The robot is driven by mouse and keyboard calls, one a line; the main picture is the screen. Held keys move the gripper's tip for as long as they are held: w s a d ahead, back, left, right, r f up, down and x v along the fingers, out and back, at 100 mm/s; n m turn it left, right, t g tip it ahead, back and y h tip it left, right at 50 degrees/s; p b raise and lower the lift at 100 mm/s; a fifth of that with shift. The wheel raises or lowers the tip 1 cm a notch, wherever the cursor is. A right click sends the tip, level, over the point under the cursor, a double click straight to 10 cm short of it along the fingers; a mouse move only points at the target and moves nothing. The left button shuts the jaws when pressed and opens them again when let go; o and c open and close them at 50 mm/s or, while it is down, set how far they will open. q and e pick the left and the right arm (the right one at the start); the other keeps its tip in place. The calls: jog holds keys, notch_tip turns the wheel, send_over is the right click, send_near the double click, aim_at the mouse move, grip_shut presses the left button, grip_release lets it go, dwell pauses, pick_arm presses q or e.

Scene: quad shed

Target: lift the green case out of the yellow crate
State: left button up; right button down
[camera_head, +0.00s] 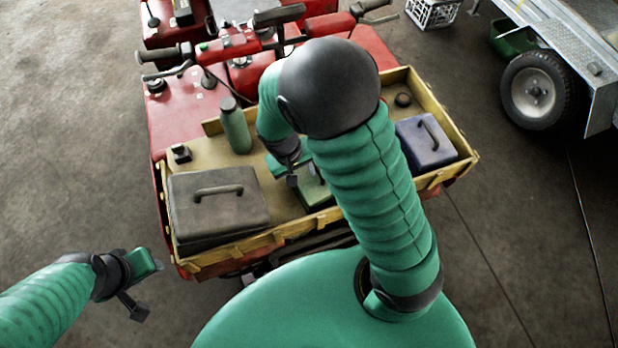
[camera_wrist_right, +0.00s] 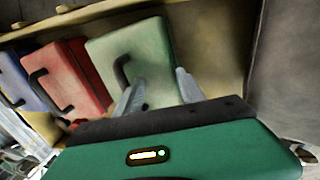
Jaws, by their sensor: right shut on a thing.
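The green case (camera_head: 318,192) sits in the middle of the yellow crate (camera_head: 215,262), inside its walls. My right arm partly covers it in the head view. In the right wrist view the green case (camera_wrist_right: 148,62) shows its dark handle, and my right gripper (camera_wrist_right: 158,88) has its two pale fingers at the case's top, by the handle. My right gripper is shut on the green case; the exact contact is hard to make out. My left gripper (camera_head: 148,278) is low at the left, outside the crate, away from everything; its fingers are unclear.
A grey case (camera_head: 218,208) and a green bottle (camera_head: 235,128) are left of the green case. A blue case (camera_head: 426,140) is at the right. A red case (camera_wrist_right: 75,80) shows beside the green one in the wrist view. A trailer wheel (camera_head: 537,90) stands farther right.

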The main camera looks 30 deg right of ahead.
jog(key=shift+s+f, duration=0.2)
